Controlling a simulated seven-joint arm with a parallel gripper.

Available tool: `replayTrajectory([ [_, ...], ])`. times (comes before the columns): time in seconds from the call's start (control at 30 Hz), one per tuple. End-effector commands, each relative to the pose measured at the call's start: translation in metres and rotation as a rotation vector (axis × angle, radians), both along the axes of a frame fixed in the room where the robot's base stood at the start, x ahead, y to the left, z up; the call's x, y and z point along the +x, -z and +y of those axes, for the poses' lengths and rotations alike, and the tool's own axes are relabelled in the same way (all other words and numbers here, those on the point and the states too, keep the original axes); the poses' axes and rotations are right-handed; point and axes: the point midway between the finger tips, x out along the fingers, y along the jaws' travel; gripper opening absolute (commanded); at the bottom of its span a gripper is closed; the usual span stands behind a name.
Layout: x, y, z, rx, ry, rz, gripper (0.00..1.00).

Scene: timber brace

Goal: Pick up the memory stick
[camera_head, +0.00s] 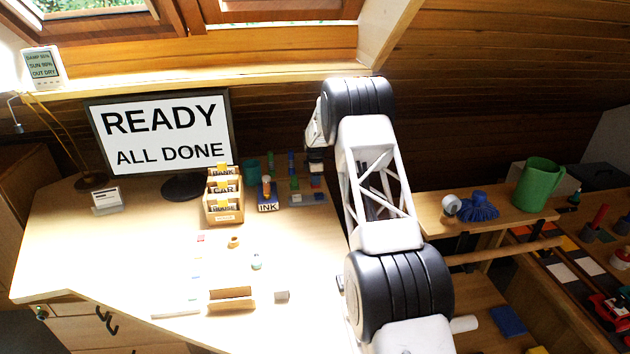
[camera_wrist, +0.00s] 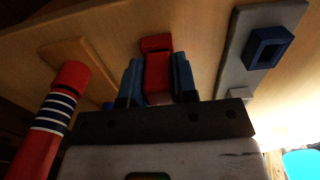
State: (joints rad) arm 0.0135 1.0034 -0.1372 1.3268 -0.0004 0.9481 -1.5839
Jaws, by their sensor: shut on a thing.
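In the wrist view, my gripper (camera_wrist: 158,82) has its two blue fingers closed on the sides of a small red piece, the memory stick (camera_wrist: 157,68). The red stick stands between the fingers, with its far end reaching just past the fingertips. Its near end is hidden by the dark gripper bar. In the head view, my gripper (camera_head: 316,165) hangs at the end of the arm over the back right of the desk, too small there to show its grip.
A grey strip with a blue square socket (camera_wrist: 268,48) lies right of the fingers; a red post with blue and white bands (camera_wrist: 52,112) is at left. The desk also holds a monitor reading READY, ALL DONE (camera_head: 165,130), a wooden card box (camera_head: 224,216) and an INK block (camera_head: 268,207).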

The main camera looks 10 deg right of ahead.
Motion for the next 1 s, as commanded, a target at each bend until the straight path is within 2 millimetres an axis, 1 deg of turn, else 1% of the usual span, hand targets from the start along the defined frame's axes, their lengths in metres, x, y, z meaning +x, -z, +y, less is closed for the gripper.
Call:
replayTrajectory([
  [0.27,0.000,0.000,0.000,0.000,0.000,0.000,0.04],
  [0.47,0.000,-0.004,0.000,0.000,0.000,0.000,0.04],
  [0.67,0.000,-0.016,0.000,0.000,0.000,-0.002,0.04],
  [0.87,0.000,-0.036,0.000,0.000,0.000,-0.001,0.04],
  [1.0,-0.011,-0.037,0.000,0.000,0.000,0.000,0.04],
])
